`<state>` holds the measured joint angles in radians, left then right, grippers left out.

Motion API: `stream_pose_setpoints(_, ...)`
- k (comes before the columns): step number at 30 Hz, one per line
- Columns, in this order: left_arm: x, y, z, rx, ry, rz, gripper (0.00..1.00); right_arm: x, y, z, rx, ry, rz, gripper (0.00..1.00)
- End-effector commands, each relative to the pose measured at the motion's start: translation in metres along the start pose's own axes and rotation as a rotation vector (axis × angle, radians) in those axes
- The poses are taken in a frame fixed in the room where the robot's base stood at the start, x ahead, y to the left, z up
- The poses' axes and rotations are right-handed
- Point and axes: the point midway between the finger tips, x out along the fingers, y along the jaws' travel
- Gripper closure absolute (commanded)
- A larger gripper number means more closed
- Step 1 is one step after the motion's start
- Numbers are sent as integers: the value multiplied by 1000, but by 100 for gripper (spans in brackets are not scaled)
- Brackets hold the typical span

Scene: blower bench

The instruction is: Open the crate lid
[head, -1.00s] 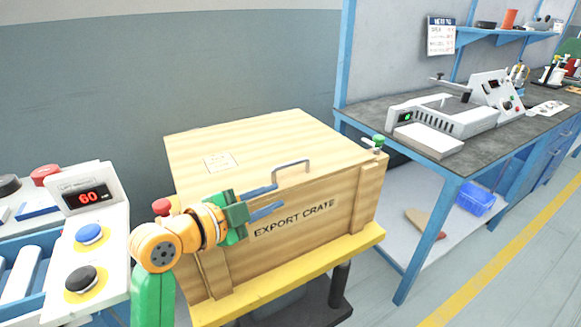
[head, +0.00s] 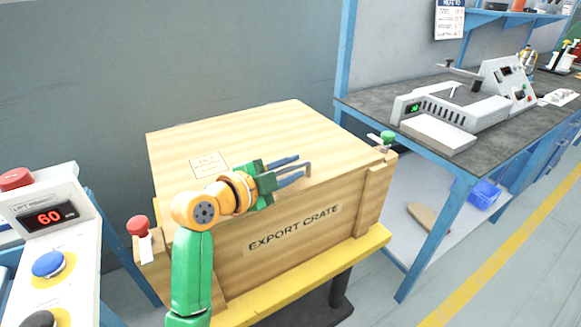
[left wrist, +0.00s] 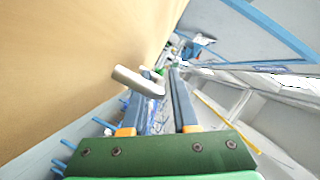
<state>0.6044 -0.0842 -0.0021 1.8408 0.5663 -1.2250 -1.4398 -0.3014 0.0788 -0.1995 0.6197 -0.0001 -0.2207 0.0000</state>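The wooden export crate (head: 330,222) stands on a yellow-edged platform with its lid (head: 225,140) down. The metal lid handle (head: 308,169) is near the lid's front edge, partly hidden by my left gripper. My left gripper (head: 292,168) is open, its two blue fingers pointing right at the handle. In the left wrist view the handle (left wrist: 136,81) reaches toward the gap between the parted fingers (left wrist: 158,100); I cannot tell whether they touch it. A red-knobbed latch (head: 138,226) sits at the crate's left and a green-knobbed one (head: 388,138) at its right. My right gripper is out of view.
A control panel (head: 50,235) with a display reading 60 and coloured buttons stands at the left. A blue-framed workbench (head: 430,153) with a white device (head: 455,118) stands close on the right. Floor is clear at the lower right.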

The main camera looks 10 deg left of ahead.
Motion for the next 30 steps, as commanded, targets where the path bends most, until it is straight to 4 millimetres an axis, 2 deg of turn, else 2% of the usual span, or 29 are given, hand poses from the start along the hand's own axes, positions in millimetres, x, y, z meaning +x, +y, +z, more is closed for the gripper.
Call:
stream_pose_setpoints(2, 0, 0, 0, 0, 0, 0, 75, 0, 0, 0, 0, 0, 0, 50)
stream_pose_setpoints(3, 0, 0, 0, 0, 0, 0, 86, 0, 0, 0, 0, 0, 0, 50)
stream_pose_setpoints(5, 0, 0, 0, -1, 0, 0, 100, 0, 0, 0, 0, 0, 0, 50)
stream_pose_setpoints(30, 0, 1, 0, -2, 0, 3, 100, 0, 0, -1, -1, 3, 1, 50)
